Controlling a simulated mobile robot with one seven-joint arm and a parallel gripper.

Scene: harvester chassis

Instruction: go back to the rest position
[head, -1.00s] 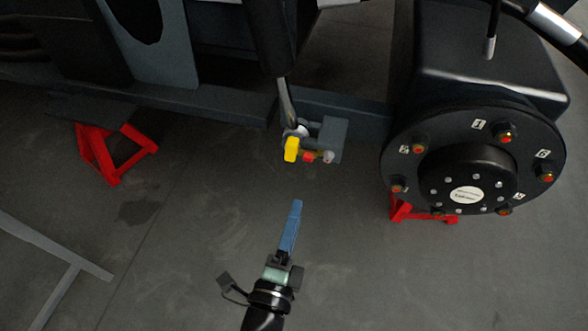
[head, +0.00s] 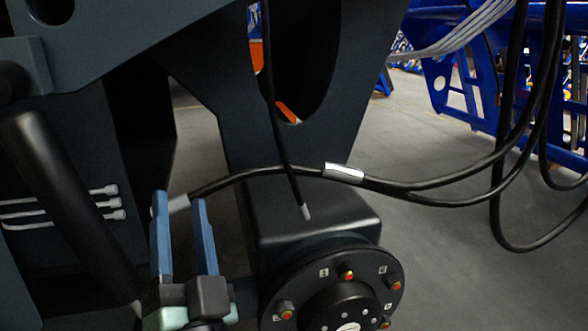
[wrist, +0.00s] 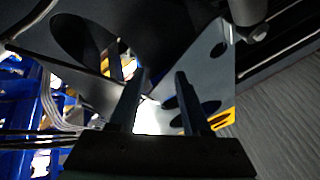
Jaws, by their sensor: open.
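My gripper (head: 180,218) is in the lower left of the head view, with its two blue fingers pointing up. The fingers stand apart with nothing between them. In the wrist view my gripper (wrist: 158,88) also shows two separate, empty fingers. Behind it in the head view are the dark chassis frame (head: 215,85) and a black hose (head: 250,172). I cannot tell how far the fingers are from the hose's end.
The round wheel hub (head: 335,300) with numbered, red-tipped studs is at the lower right of my gripper. A dark cylinder (head: 65,190) slants at the left. Black hoses (head: 500,150) hang at the right. A blue frame (head: 450,85) stands behind. Grey floor (head: 430,240) is open at the right.

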